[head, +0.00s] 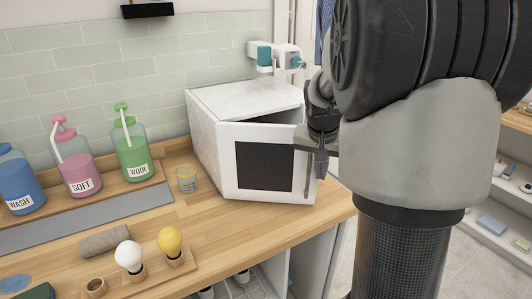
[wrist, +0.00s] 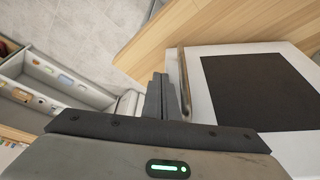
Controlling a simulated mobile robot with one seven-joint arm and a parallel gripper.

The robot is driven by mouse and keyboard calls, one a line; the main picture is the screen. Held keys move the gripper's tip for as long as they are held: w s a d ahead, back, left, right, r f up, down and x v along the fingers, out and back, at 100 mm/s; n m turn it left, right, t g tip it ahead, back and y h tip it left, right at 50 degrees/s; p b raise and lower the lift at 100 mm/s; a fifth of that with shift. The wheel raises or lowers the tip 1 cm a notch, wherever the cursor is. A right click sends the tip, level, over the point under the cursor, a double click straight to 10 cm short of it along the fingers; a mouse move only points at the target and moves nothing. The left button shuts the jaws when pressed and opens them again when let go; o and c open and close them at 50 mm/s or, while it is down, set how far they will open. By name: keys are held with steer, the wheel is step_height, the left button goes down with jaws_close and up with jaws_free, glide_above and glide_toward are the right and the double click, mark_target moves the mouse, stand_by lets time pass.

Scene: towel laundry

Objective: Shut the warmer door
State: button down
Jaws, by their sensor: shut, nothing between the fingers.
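The warmer (head: 205,130) is a white box on the wooden counter. Its white door (head: 229,162) with a dark window faces the front and stands partly open, with a dark gap along its top edge. The door and its window (wrist: 255,90) also fill the right of the wrist view. A bar handle (head: 308,172) runs down the door's right edge; it shows in the wrist view too (wrist: 184,85). My gripper (head: 321,165) is shut and empty, beside the door's right edge by the handle. In the wrist view its fingertips (wrist: 159,88) lie just left of the handle; whether they touch is unclear.
Blue, pink and green bottles (head: 132,150) stand on a tray at the left. A small jar (head: 187,179) sits near the warmer's left side. Shelves (head: 500,205) stand at the right.

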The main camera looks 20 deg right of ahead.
steer(key=w+d+n+y+p, duration=0.1)
steer(key=w+d+n+p, duration=0.1)
steer(key=w, duration=0.5)
steer(key=w+d+n+t+y+p, duration=0.1)
steer(key=w+d+n+p, duration=0.1)
steer(key=w+n, duration=0.2)
steer(key=shift+w, duration=1.45)
